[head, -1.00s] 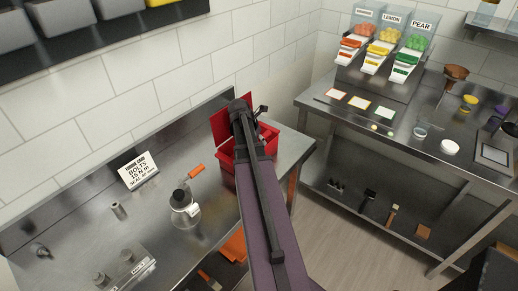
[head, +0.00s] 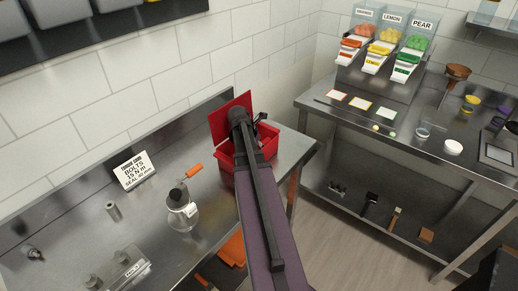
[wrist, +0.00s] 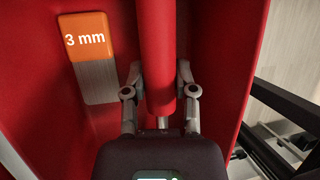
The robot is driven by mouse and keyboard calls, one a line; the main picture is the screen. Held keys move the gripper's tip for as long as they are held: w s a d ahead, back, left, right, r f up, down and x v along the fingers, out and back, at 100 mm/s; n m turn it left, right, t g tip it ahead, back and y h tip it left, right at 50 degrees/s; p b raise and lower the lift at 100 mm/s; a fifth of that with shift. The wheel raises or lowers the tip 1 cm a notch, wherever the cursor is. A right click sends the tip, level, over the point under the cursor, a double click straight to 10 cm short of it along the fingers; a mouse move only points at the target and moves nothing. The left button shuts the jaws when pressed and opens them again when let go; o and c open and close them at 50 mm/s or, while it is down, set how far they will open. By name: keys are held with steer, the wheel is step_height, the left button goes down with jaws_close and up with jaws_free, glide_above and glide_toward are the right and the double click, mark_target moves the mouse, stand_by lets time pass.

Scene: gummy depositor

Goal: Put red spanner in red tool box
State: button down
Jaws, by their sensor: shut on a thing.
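The red tool box (head: 268,141) stands with its lid (head: 221,118) raised at the far right end of the steel bench. My wrist is directly over it in the head view and hides much of its inside. In the wrist view my gripper (wrist: 158,72) is shut on a red rod-like handle, which I take to be the red spanner (wrist: 156,40). The handle runs up out of the top of the picture, so its far end is not seen. Red walls of the tool box (wrist: 215,70) stand on both sides of the gripper, which is inside or just above its opening.
An orange-ended metal piece marked 3 mm (wrist: 86,38) lies in the box, left of my gripper. A glass jar (head: 182,212), an orange-handled tool (head: 193,171) and a torque card (head: 133,171) are on the bench. A second bench (head: 400,135) with candy dispensers stands right.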

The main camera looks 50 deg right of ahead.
steer(key=shift+c, duration=2)
jaws_free()
steer(key=shift+f, duration=0.1)
steer(key=p+v, duration=0.5)
steer(key=shift+r, duration=0.4)
steer(key=p+v, duration=0.6)
steer(key=shift+a+r, duration=0.15)
steer(key=shift+r, duration=0.05)
